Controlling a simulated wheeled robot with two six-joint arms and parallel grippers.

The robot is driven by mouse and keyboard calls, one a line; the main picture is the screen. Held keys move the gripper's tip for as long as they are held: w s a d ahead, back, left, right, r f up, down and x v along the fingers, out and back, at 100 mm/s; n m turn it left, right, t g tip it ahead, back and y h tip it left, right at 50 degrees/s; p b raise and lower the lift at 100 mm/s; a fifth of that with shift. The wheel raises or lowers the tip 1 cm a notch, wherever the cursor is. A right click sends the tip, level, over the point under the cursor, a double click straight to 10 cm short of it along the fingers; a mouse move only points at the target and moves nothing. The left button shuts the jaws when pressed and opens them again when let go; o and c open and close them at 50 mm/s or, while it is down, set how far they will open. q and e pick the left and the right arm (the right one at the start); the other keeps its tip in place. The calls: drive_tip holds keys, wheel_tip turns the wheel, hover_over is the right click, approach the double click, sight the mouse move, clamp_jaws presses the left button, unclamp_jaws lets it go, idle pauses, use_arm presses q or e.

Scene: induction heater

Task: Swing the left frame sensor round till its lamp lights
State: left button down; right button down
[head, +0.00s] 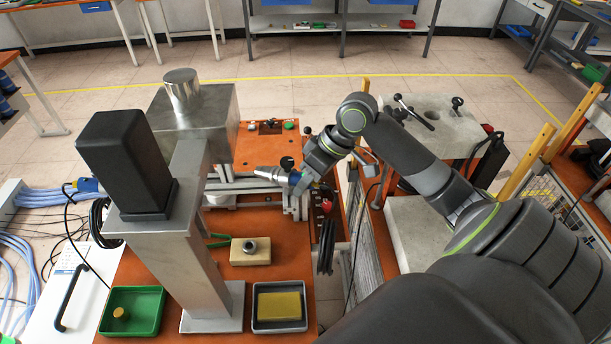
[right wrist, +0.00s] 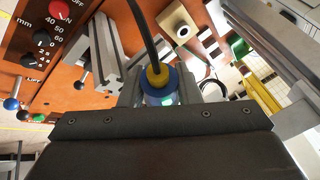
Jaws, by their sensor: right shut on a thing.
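The sensor is a blue barrel with a yellow collar and a black cable; it stands between my right gripper's fingers in the right wrist view (right wrist: 156,78). In the head view the sensor's blue part (head: 294,179) shows at my right gripper (head: 297,183), above the orange bench beside grey frame rails (head: 235,186). My right gripper is shut on the sensor; its fingers also show in the wrist view (right wrist: 160,91). My left gripper is not in view.
A control panel (right wrist: 45,45) with knobs lies close by. A metal column (head: 185,270) with a dark box (head: 125,165) stands left. A green tray (head: 133,312), a grey tray (head: 280,325) and a tan block (head: 250,251) are on the bench. Cables lie far left.

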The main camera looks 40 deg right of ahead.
drive_tip(key=c, duration=1.1)
unclamp_jaws()
drive_tip(key=shift+r, duration=0.15)
drive_tip(key=shift+b+v, duration=0.4)
drive_tip(key=shift+v, duration=8.1)
drive_tip(key=shift+d, duration=0.2)
drive_tip(key=shift+a, duration=0.1)
